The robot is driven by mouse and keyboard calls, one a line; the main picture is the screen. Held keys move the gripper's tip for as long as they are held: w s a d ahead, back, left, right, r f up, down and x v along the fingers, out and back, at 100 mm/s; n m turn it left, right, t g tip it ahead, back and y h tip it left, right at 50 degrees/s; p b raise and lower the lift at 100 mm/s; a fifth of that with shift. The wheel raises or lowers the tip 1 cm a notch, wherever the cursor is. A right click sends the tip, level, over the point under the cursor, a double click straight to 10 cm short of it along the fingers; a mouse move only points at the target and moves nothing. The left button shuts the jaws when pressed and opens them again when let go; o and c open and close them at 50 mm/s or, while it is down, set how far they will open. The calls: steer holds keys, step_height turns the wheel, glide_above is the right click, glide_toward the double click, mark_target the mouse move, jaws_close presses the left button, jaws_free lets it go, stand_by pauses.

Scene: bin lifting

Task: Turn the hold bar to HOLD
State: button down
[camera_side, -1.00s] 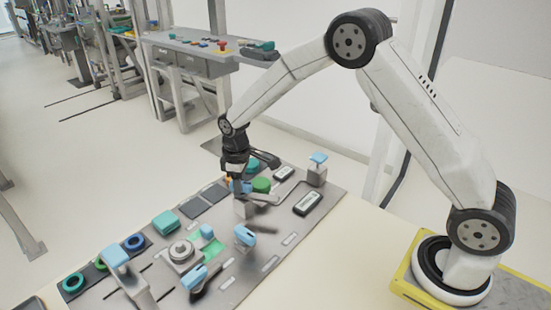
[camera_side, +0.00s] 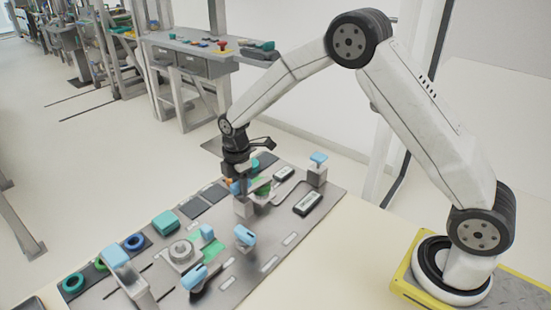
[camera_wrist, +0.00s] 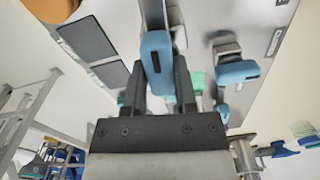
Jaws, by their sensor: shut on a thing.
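My gripper (camera_side: 242,187) is down at the far part of the grey panel, shut on a blue grip (camera_wrist: 157,52). The grip sits between the two dark fingers in the wrist view. It belongs to a control on a grey block (camera_side: 243,207), which looks like the hold bar. A thin metal arm (camera_side: 264,194) reaches from this control toward the right. My fingers hide much of the grip in the side view. I cannot read any HOLD mark.
The panel (camera_side: 272,240) carries several other blue-handled controls, including a blue lever (camera_side: 245,235) nearby and a blue-topped post (camera_side: 318,158) at right. A green knob (camera_side: 261,186) is close behind my gripper. Dark flat pads (camera_side: 195,207) lie left of it.

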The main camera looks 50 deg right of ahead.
steer(key=shift+n, duration=0.9)
steer(key=shift+c, duration=2)
jaws_free()
steer(key=shift+r, duration=0.1)
steer(key=shift+r, duration=3.85)
steer(key=shift+s, duration=0.1)
